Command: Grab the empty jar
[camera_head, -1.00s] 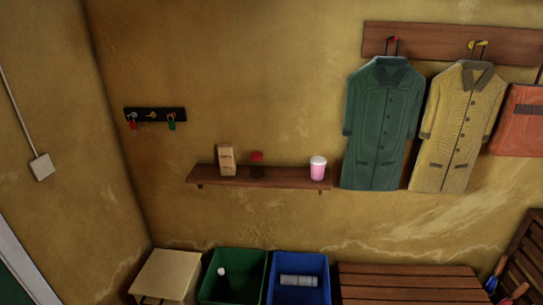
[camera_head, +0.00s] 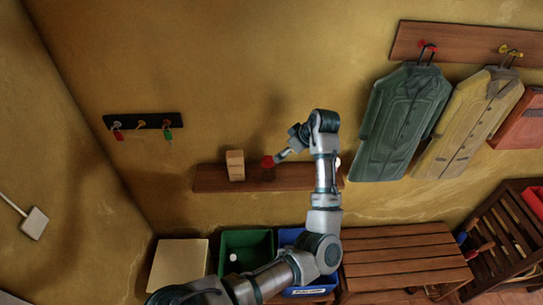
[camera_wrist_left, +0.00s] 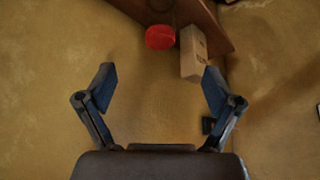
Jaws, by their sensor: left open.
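The jar with a red lid (camera_head: 267,161) stands on the wooden shelf (camera_head: 215,180); its see-through body shows the dark shelf and wall behind. In the left wrist view its red lid (camera_wrist_left: 160,37) is ahead of the fingers, near the top middle. My left gripper (camera_head: 281,156) is open and empty, close to the jar's right side in the head view. In the left wrist view the open fingers (camera_wrist_left: 159,82) are spread apart, with nothing between them but wall behind. I cannot tell the exact gap to the jar. My right gripper is not in view.
A cardboard box (camera_head: 235,165) stands just left of the jar. My arm mostly hides the white-lidded jar (camera_head: 338,162) at the shelf's right end. Below are a green bin (camera_head: 246,243), a blue bin (camera_head: 310,292) and a wooden bench (camera_head: 400,255). Coats (camera_head: 403,120) hang right.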

